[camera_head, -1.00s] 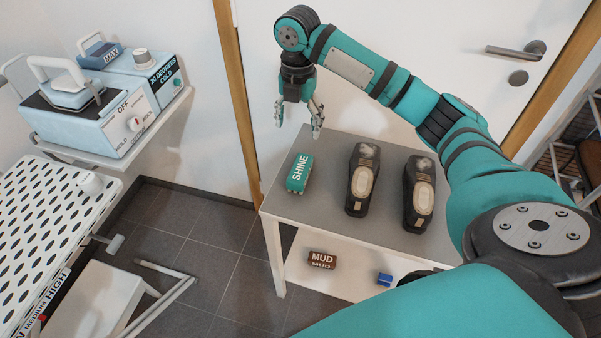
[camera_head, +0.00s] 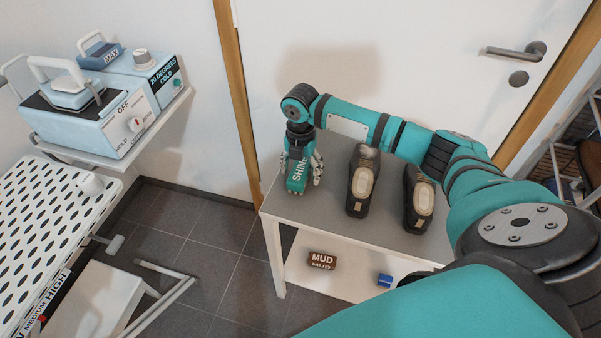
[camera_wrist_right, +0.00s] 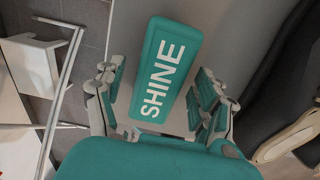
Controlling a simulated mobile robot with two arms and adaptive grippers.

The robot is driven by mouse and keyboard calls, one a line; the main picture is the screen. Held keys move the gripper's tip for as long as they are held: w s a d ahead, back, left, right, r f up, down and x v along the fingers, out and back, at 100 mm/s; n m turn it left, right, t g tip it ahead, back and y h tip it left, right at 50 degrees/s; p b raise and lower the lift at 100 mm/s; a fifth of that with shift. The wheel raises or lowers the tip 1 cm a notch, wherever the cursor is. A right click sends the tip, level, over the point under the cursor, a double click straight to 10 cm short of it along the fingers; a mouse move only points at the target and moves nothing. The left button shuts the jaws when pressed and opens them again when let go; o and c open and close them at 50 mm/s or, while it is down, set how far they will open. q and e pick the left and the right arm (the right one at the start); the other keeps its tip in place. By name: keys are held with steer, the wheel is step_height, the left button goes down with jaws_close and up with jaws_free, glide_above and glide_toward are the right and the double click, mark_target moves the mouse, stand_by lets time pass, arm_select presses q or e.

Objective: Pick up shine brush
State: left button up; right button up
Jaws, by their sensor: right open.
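The teal shine brush (camera_head: 297,181), lettered SHINE, lies on the left part of the grey tabletop (camera_head: 322,208). My right gripper (camera_head: 301,176) is lowered over it from behind, open, with one finger on each side of the brush. In the right wrist view the brush (camera_wrist_right: 163,68) lies between the two open fingers of the right gripper (camera_wrist_right: 156,98). My left gripper is not in view.
Two dark shoes, one in the middle (camera_head: 358,188) and one at the right (camera_head: 420,203), stand right of the brush. A brown MUD brush (camera_head: 321,260) and a blue item (camera_head: 385,280) are on the lower shelf. A door (camera_head: 420,60) stands behind the table.

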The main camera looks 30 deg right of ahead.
steer(key=shift+w+f, duration=0.1)
steer(key=shift+f, duration=0.7)
steer(key=c, duration=1.4)
steer(key=shift+o, duration=0.2)
steer(key=shift+r, duration=0.15)
steer(key=shift+r, duration=0.55)
step_height(320, 180, up, 2)
steer(key=shift+r, duration=0.15)
steer(key=s+a+r, duration=0.1)
steer(key=s+a, duration=0.9)
steer(key=s, duration=0.2)
steer(key=shift+s+a+r, duration=0.15)
steer(key=shift+a+r, duration=0.05)
